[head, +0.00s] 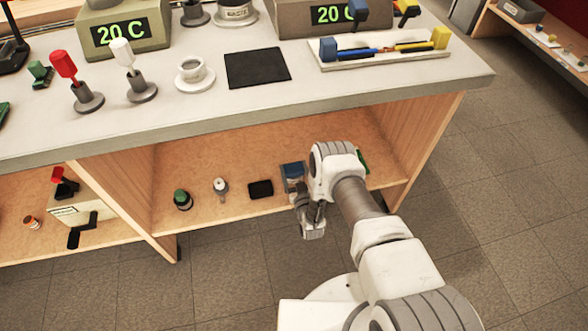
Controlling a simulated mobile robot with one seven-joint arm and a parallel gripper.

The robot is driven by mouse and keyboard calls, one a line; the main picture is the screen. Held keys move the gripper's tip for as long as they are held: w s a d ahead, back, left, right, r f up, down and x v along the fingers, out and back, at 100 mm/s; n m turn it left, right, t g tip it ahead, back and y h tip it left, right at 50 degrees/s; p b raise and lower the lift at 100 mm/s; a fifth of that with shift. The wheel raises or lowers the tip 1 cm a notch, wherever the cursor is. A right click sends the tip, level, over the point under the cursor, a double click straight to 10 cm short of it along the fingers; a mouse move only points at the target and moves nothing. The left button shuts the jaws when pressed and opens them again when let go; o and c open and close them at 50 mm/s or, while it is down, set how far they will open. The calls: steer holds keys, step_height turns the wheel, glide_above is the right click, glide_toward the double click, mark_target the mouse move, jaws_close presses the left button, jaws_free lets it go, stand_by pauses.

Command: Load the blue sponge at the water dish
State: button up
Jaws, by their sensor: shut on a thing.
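My gripper (312,232) points down in front of the lower shelf's front edge, over the floor. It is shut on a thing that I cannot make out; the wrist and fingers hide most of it. A blue, squarish object (292,170) lies on the lower shelf just behind and left of my gripper, partly covered by it; I cannot tell whether it is the water dish or the sponge. On the countertop, a blue block (328,50) sits at the left end of a pale tray (375,62), with a yellow block (440,38) at the right end.
The lower shelf (235,160) also holds a dark pad (260,189), a small round dial (220,186) and a green-topped jar (182,200). A green item shows behind my wrist. The countertop (300,100) overhangs the shelf; a wooden side panel (425,135) closes its right. Open floor lies in front.

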mark_target(294, 169)
steer(key=shift+r+p, duration=2.75)
steer(key=shift+r, duration=0.7)
